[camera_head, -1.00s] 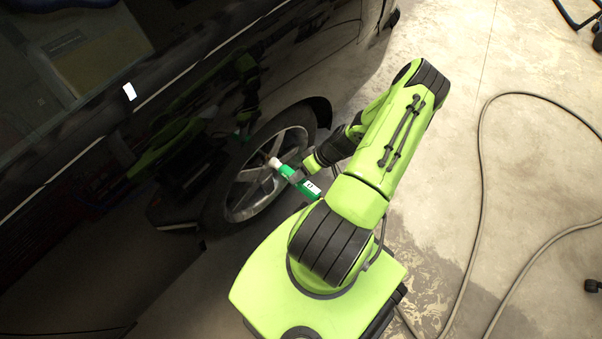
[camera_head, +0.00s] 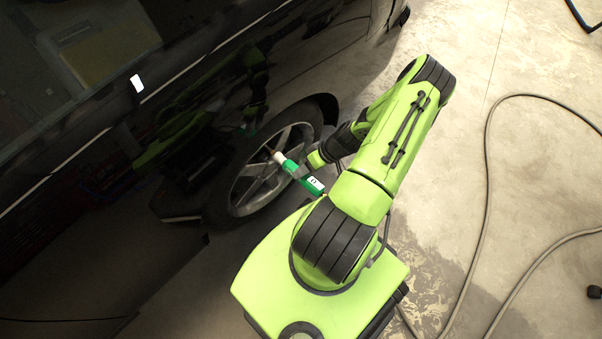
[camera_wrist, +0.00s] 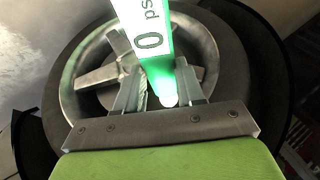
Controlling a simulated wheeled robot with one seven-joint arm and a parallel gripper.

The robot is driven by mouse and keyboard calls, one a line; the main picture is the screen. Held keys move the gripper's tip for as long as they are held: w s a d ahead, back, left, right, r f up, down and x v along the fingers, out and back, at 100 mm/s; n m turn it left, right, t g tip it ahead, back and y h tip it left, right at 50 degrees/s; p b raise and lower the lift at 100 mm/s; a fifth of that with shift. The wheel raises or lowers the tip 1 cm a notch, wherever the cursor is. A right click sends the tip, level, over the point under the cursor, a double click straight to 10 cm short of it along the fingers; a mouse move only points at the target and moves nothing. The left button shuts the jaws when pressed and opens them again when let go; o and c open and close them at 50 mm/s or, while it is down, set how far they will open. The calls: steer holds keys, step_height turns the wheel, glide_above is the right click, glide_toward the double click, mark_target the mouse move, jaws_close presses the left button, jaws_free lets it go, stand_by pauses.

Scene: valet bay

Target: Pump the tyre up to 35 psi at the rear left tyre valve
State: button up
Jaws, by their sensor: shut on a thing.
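The rear tyre's wheel (camera_head: 268,172), with a silver spoked rim in a black tyre, is on the dark car. My gripper (camera_head: 306,171) is beside it, shut on a green tyre inflator (camera_head: 291,168) with a white tip. The tip points at the wheel and overlaps the rim in the head view. I cannot tell whether it touches the valve, which I cannot make out. In the wrist view, the inflator (camera_wrist: 146,40) sits between my gripper's fingers (camera_wrist: 157,88), and its white display reads 0 psi. A green glow shows below the display, and the wheel (camera_wrist: 85,78) is behind it.
The dark car body (camera_head: 120,130) fills the left, close beside my arm. A grey hose (camera_head: 487,190) loops over the concrete floor at right. The floor at upper right (camera_head: 535,60) is otherwise mostly clear.

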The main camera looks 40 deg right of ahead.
mark_target(314, 182)
steer(key=shift+w, duration=0.85)
stand_by(0.6)
steer(key=shift+w+r, duration=0.1)
steer(key=shift+w, duration=0.2)
stand_by(3.0)
stand_by(0.8)
steer(key=s, duration=0.7)
steer(key=shift+s+d, duration=0.1)
steer(key=shift+s, duration=0.15)
